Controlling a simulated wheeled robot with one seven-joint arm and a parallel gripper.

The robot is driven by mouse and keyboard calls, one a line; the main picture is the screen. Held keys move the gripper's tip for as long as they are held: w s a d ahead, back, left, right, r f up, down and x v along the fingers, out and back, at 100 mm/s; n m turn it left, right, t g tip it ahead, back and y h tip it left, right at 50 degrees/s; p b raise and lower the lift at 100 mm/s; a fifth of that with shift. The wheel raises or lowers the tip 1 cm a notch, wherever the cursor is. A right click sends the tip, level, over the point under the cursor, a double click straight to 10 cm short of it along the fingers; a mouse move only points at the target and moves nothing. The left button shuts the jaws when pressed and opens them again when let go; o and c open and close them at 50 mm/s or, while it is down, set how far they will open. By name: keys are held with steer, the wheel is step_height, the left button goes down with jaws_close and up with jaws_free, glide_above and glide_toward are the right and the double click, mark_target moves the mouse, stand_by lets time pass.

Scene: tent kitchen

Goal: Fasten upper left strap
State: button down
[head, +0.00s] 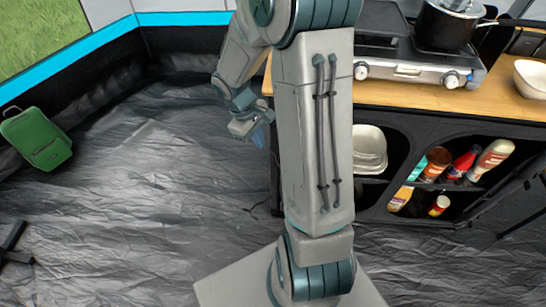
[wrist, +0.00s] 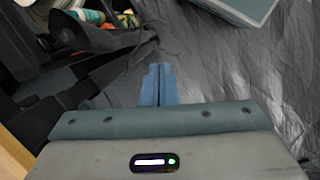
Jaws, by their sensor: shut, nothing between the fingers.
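My gripper (wrist: 157,85) is shut and empty in the wrist view, its two blue fingers pressed together. It points down at the grey groundsheet beside the black kitchen unit. In the head view my gripper (head: 260,137) shows small, hanging over the floor left of the unit, with my arm in front of part of the unit. I cannot make out the upper left strap for certain in either view. Dark fabric parts of the unit (wrist: 88,68) show left of my fingers in the wrist view, too dark to tell a strap apart.
A stove (head: 408,70) with a pot (head: 445,27) stands on the wooden worktop (head: 400,94), with a white bowl (head: 532,78) at right. Bottles (head: 465,163) and stacked dishes (head: 369,150) fill the shelves. A green case (head: 36,138) lies far left. The floor between is clear.

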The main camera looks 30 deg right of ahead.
steer(key=s+d+f+n, duration=0.1)
steer(key=d+f, duration=0.1)
steer(key=f, duration=0.6)
steer(key=s+d+f+n, duration=0.1)
steer(key=d+f, duration=0.2)
steer(key=f, duration=0.5)
steer(key=shift+f+g+y, duration=0.25)
steer(key=shift+g+y, duration=0.05)
steer(key=shift+y, duration=0.1)
steer(key=shift+d, duration=0.15)
